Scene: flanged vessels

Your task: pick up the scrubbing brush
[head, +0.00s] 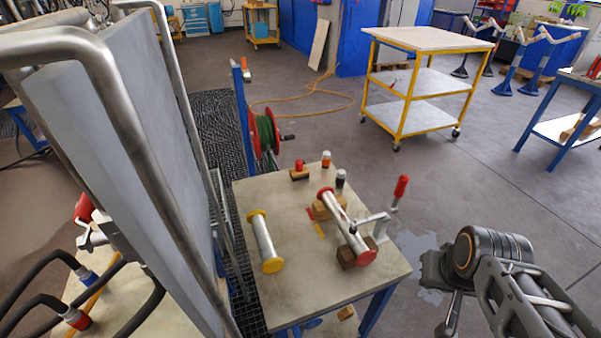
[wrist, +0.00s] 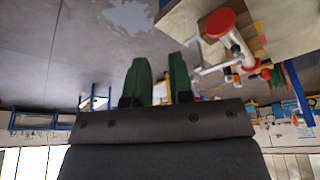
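I cannot pick out the scrubbing brush for certain. A small brown block (head: 299,174) with a red piece at it lies near the back edge of the worktable (head: 290,290); whether it is a brush is too small to tell. Another small brown piece (head: 346,312) shows low at the table's front edge. My gripper (wrist: 158,62) shows two green fingers standing apart with nothing between them. It is off the table, in the open space to its right. In the head view my arm is at the lower right, and the fingers are hard to make out there.
A yellow-ended pipe (head: 265,242) and a red-flanged pipe (head: 347,230) on wooden blocks lie on the table. Two small bottles (head: 326,159) (head: 340,178) stand behind. A tall grey panel (head: 130,130) is at left.

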